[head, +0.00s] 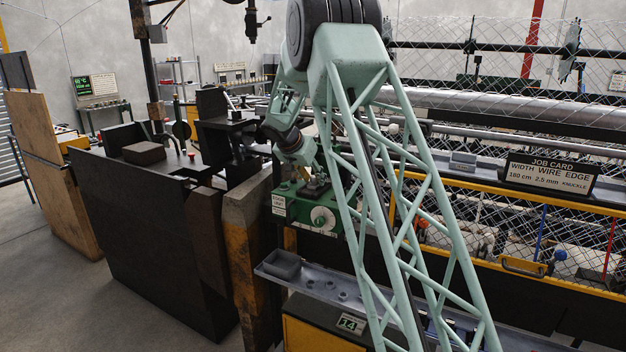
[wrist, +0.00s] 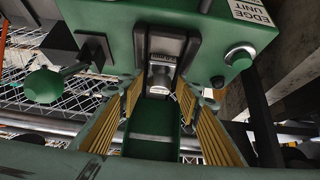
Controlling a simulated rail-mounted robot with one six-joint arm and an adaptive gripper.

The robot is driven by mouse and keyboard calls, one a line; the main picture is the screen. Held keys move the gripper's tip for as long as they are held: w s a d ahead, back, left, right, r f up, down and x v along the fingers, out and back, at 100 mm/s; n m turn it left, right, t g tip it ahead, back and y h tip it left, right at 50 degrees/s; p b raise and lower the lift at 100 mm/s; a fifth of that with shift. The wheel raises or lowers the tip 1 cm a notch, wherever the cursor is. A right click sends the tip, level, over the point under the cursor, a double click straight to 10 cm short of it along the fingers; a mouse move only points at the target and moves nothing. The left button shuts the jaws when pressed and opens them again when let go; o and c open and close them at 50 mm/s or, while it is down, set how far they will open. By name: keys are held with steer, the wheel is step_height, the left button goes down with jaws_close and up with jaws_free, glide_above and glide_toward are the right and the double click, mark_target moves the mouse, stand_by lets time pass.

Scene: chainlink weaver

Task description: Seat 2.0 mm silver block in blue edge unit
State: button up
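The edge unit is green, not blue, in both views. In the head view the edge unit (head: 297,208) has a white label and a round dial on its front. In the wrist view the edge unit (wrist: 215,45) fills the top. A silver block (wrist: 161,75) with small dark lettering sits by a dark recess in the unit's face. My gripper (wrist: 161,88) has its yellow-ribbed fingers on either side of the block, with the tips close to it. Whether they touch it cannot be told. In the head view my gripper (head: 315,187) is small and partly hidden at the unit.
A green-handled lever (wrist: 44,85) stands left of the fingers. A rusty yellow-black post (head: 248,250) stands close left. A job card (head: 550,175) reads 2.5 mm.

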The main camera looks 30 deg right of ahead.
steer(key=shift+c, duration=0.3)
steer(key=c, duration=0.5)
steer(key=shift+c, duration=0.3)
steer(key=shift+r, duration=0.2)
steer(key=shift+r+p, duration=0.45)
steer(key=shift+r, duration=2)
